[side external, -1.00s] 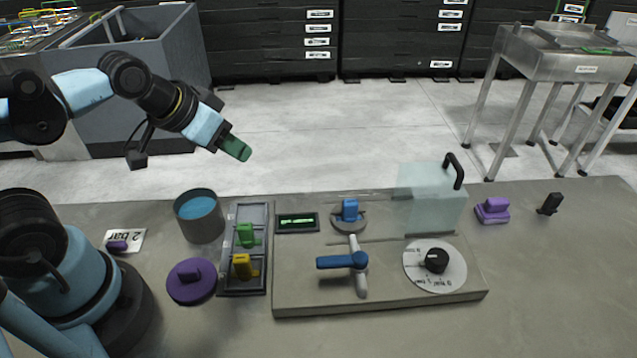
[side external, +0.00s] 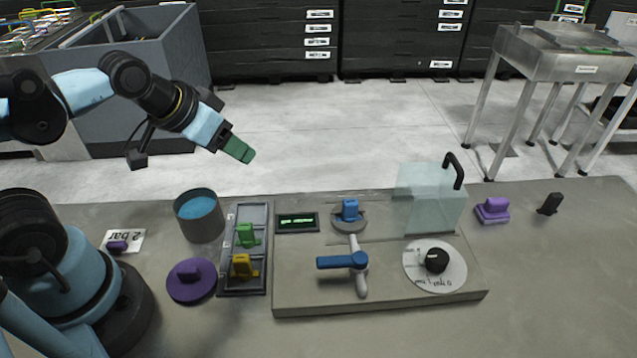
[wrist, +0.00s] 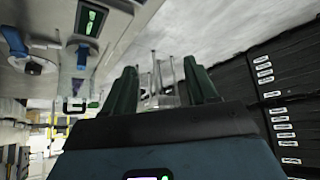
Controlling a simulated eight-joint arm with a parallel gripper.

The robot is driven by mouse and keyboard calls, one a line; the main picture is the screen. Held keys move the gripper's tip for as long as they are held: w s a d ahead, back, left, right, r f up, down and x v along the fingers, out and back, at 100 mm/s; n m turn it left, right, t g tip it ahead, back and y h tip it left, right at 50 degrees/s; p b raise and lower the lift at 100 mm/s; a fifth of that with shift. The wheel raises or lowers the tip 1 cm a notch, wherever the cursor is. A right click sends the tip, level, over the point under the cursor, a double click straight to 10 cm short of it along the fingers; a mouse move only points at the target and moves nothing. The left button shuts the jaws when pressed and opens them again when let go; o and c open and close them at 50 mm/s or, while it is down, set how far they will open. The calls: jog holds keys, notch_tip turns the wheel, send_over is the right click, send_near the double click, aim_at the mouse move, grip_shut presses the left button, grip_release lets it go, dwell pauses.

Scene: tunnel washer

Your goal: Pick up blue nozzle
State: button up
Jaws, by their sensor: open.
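The blue nozzle (side external: 350,209) sits upright on a round grey mount on the flat grey panel, just right of the small green-lit display. My gripper (side external: 240,150) is up in the air to the left of the nozzle and above table height, apart from everything. In the wrist view my gripper (wrist: 160,85) shows two green fingers spread apart with nothing between them. A blue part on a round mount, probably the nozzle, shows at the upper left of the wrist view (wrist: 82,58).
A tray (side external: 230,278) holds green and yellow pieces. A blue-filled cup (side external: 198,226) stands behind the purple disc (side external: 191,282). On the panel are a blue-handled valve (side external: 342,262), a dial (side external: 436,262) and a clear cover (side external: 425,200). Purple and black pieces lie at right.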

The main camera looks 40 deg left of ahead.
jog(key=r+n+g, duration=0.1)
jog(key=n+g, duration=0.6)
jog(key=n, duration=0.2)
send_over(351, 201)
notch_tip(351, 201, down, 11)
jog(key=shift+r, duration=0.1)
grip_shut()
dwell(0.4)
